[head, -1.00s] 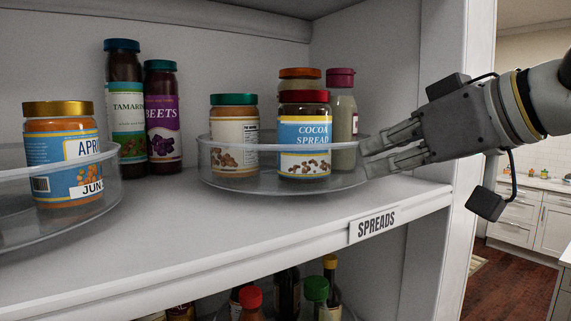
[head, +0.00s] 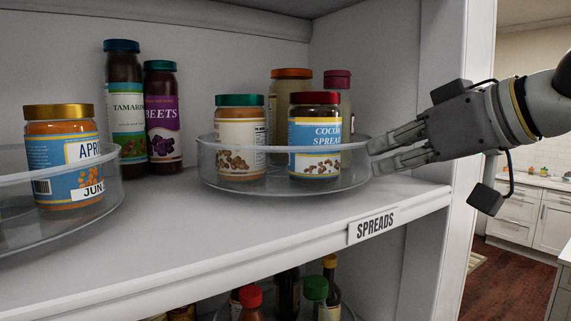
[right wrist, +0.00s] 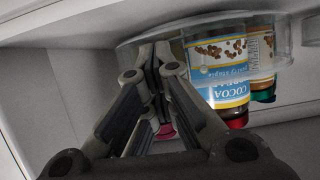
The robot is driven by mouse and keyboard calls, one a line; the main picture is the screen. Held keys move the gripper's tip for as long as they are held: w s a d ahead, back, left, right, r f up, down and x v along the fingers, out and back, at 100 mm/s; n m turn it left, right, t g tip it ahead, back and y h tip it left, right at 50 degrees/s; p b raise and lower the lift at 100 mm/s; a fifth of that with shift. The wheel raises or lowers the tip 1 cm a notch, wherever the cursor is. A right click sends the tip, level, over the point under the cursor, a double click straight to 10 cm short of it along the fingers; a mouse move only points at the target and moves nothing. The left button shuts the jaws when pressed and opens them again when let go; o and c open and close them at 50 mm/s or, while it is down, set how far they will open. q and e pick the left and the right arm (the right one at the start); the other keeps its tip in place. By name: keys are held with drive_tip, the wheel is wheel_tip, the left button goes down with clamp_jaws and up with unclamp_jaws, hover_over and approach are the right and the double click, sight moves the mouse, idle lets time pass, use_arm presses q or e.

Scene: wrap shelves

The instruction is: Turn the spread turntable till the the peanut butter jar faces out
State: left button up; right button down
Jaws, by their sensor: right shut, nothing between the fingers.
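The clear spread turntable (head: 215,177) stands on the shelf above the "SPREADS" label. A green-lidded jar with nuts on its label (head: 240,140), likely the peanut butter, is at its front left, its label turned partly right. The cocoa spread jar (head: 315,140) is at the front right. An orange-lidded jar (head: 283,85) and a pink-lidded jar (head: 338,83) stand behind, partly hidden. My right gripper (head: 371,157) is shut and empty, fingertips at the turntable's right rim; contact is unclear. In the right wrist view, the rim (right wrist: 290,40) is beside the fingers (right wrist: 153,60). My left gripper is not in view.
Another clear turntable (head: 110,192) with an apricot jar (head: 65,155) is at the left. Tamarind (head: 126,120) and beets (head: 162,125) jars stand between the turntables, farther back. The shelf's side post (head: 445,90) is close to my right gripper. Bottles fill the shelf below.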

drive_tip(key=shift+w+d, duration=0.25)
drive_tip(key=shift+w, duration=0.3)
drive_tip(key=shift+w+d, duration=0.25)
drive_tip(key=shift+w, duration=0.25)
drive_tip(key=shift+s+d, duration=0.1)
drive_tip(key=shift+d, duration=0.05)
drive_tip(key=shift+s+d, duration=0.3)
drive_tip(key=shift+d, duration=0.45)
drive_tip(key=shift+s+d, duration=0.3)
drive_tip(key=shift+d, duration=0.45)
drive_tip(key=shift+a, duration=0.1)
drive_tip(key=v, duration=1.2)
drive_tip(key=shift+f, duration=0.1)
